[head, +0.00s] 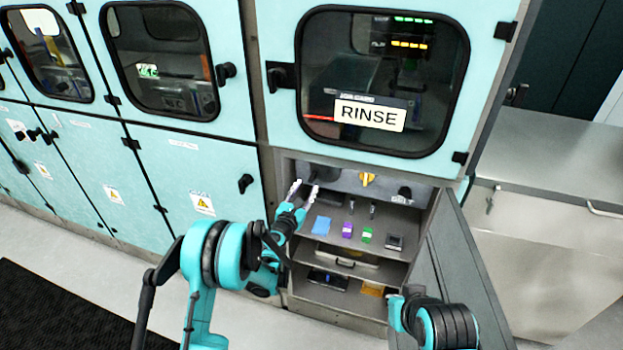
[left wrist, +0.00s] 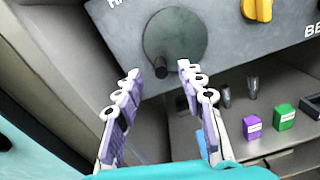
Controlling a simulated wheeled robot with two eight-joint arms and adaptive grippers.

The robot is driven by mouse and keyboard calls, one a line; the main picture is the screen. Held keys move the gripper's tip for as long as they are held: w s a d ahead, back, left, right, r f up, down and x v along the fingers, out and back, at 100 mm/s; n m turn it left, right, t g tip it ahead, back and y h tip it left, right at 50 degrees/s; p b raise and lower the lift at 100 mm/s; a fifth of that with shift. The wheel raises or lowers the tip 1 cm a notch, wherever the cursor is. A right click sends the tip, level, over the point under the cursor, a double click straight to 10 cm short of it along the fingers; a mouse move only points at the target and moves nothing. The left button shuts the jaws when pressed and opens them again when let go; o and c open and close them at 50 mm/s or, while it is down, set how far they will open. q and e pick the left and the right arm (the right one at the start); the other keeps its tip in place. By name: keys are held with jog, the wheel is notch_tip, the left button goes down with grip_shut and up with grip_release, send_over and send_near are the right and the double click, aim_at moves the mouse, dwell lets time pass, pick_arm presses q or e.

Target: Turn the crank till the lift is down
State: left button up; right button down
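The crank is a dark round disc (left wrist: 178,42) with a short dark handle (left wrist: 158,67) sticking out, on a grey panel. In the head view the crank (head: 322,171) sits at the upper left of the open bay, partly behind my fingers. My left gripper (head: 303,191) is in front of it. In the left wrist view my left gripper (left wrist: 160,92) is open, its fingers apart and empty, with the handle just beyond the gap between the tips. My right arm shows low in the head view, but I cannot make out its gripper. I cannot identify the lift.
A yellow knob (head: 367,179) is right of the crank. A purple block (head: 347,229), a green block (head: 367,234) and a blue piece (head: 321,224) are on the shelf below. The open bay door (head: 452,262) stands at the right. The RINSE window (head: 380,85) is above.

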aim_at(311, 180)
pick_arm(q)
jog(key=shift+n, duration=0.9)
jog(key=w, duration=0.2)
jog(key=w+d+f+b, duration=0.1)
jog(key=w, duration=0.1)
jog(key=w+f, duration=0.1)
jog(key=w, duration=0.1)
jog(key=shift+w+d+f+b, duration=0.2)
jog(key=shift+w+d+b, duration=0.1)
jog(key=shift+d+b, duration=0.1)
jog(key=shift+w+d+r, duration=0.1)
jog(key=shift+w+d, duration=0.1)
jog(key=shift+w, duration=0.45)
grip_shut()
